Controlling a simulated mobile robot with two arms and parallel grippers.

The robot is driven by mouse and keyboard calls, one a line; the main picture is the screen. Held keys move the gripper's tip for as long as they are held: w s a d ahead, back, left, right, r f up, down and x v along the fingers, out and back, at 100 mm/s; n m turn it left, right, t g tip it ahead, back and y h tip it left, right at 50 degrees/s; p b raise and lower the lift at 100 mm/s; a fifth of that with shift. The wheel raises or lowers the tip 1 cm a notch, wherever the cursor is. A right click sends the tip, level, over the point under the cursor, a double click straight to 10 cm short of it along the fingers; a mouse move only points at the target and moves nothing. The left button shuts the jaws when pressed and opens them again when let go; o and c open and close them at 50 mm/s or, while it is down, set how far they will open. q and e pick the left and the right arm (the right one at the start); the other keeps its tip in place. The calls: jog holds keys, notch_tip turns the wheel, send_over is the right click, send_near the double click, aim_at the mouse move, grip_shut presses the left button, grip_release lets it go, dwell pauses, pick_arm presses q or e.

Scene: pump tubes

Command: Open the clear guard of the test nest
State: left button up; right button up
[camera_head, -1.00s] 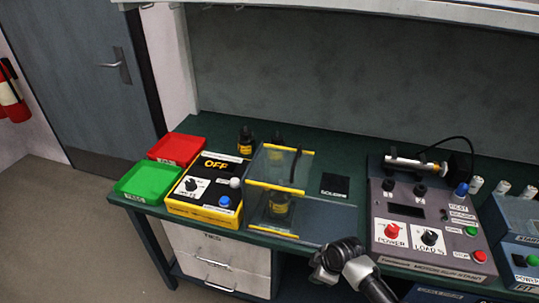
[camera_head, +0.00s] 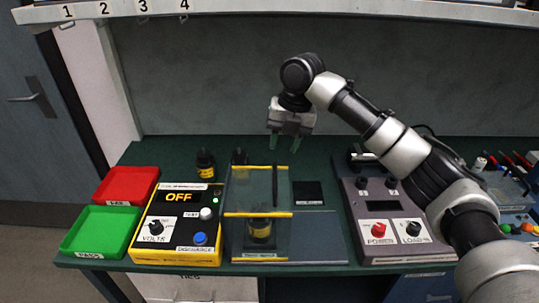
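The test nest's clear guard (camera_head: 240,192) is a see-through box with yellow edge strips, standing closed over the nest at the middle of the bench. A dark upright bar (camera_head: 275,186) shows at its right side. A dark cylindrical part with a yellow label (camera_head: 260,231) stands inside, seen through the front panel. My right gripper (camera_head: 288,143) hangs fingers down, above and behind the guard's back edge in the picture. Its two fingers are apart with nothing between them, and it looks clear of the guard. My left gripper is not in view.
A yellow meter box (camera_head: 178,253) showing OFF stands left of the guard, with red (camera_head: 127,184) and green (camera_head: 100,229) trays beyond. A grey power unit (camera_head: 393,252) stands right, under my arm. Two dark parts (camera_head: 205,164) (camera_head: 239,156) stand behind. A black square pad (camera_head: 308,193) lies right.

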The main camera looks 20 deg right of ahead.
jog(key=w+r, duration=0.1)
jog(key=r, duration=0.1)
jog(key=p, duration=0.2)
send_over(275, 172)
jog(key=d, duration=0.1)
notch_tip(275, 172, down, 5)
jog(key=shift+n, duration=0.3)
jog(key=f, duration=0.4)
jog(key=shift+a+f, duration=0.1)
jog(key=shift+a, duration=0.1)
jog(key=shift+a+f, duration=0.1)
jog(key=shift+f, duration=0.5)
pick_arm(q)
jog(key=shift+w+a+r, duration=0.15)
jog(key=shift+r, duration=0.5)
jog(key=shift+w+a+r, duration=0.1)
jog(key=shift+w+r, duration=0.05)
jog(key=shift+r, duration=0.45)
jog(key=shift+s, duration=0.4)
pick_arm(e)
grip_shut()
